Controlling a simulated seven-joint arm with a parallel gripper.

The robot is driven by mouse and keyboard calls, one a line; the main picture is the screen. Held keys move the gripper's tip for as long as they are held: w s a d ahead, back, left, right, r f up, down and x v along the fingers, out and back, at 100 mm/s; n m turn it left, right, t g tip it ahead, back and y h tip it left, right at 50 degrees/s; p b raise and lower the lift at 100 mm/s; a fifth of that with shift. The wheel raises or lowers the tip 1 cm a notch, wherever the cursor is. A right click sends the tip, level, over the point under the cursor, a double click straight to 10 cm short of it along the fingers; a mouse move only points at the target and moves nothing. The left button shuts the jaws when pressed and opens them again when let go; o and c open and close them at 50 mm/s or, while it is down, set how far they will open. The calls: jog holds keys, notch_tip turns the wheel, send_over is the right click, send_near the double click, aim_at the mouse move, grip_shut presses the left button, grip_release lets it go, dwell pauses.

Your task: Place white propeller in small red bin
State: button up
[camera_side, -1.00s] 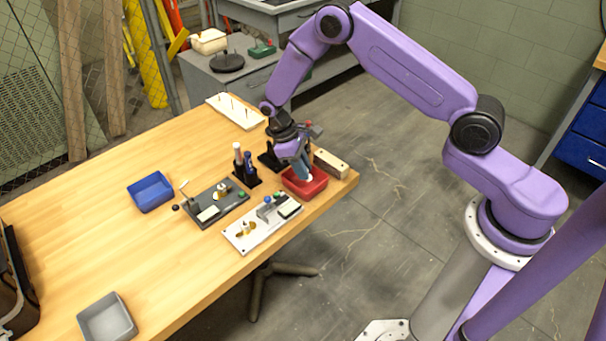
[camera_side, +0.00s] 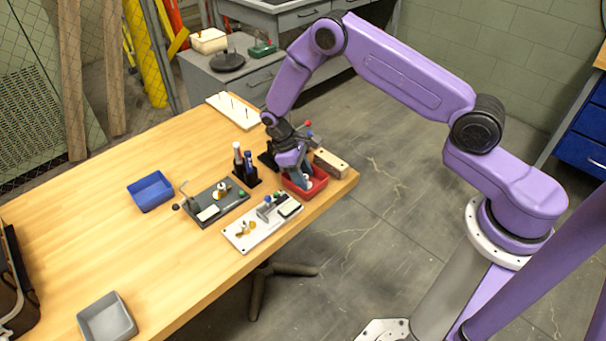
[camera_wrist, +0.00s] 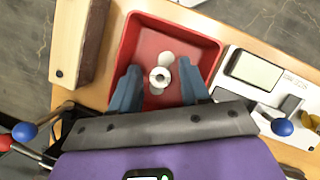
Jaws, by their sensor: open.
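The small red bin (camera_side: 318,187) stands near the right corner of the table. In the wrist view the red bin (camera_wrist: 203,42) fills the upper middle. The white propeller (camera_wrist: 160,78) lies inside it on the bin's floor, between my fingers as seen from above. In the side view a bit of white, the propeller (camera_side: 309,184), shows in the bin. My gripper (camera_wrist: 158,88) is open over the bin, one blue finger on each side of the propeller with gaps visible. In the side view my gripper (camera_side: 303,181) points down into the bin; its fingertips are partly hidden.
A wooden block (camera_side: 331,163) stands just behind the bin. A white fixture plate (camera_side: 262,226) and a dark fixture plate (camera_side: 215,204) lie to its left. A holder with upright bottles (camera_side: 246,172) is close by. Blue (camera_side: 151,191) and grey (camera_side: 107,318) bins stand farther left.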

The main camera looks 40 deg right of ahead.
jog(key=v, duration=1.2)
jog(key=s+a+r+n+t, duration=0.1)
jog(key=s+a+r+n, duration=0.1)
jog(key=s+a+r, duration=0.4)
jog(key=s+d+r+n+t+y, duration=0.1)
jog(key=s+d+r, duration=0.1)
jog(key=s, duration=0.7)
jog(key=s+d+r+n+t, duration=0.1)
jog(key=s+d+r+n, duration=0.1)
jog(key=s, duration=0.8)
jog(key=s+d+r+n+t+y, duration=0.1)
jog(key=s+d+r, duration=0.3)
jog(key=s, duration=0.6)
jog(key=shift+r+n+y, duration=0.3)
jog(key=shift+r, duration=0.6)
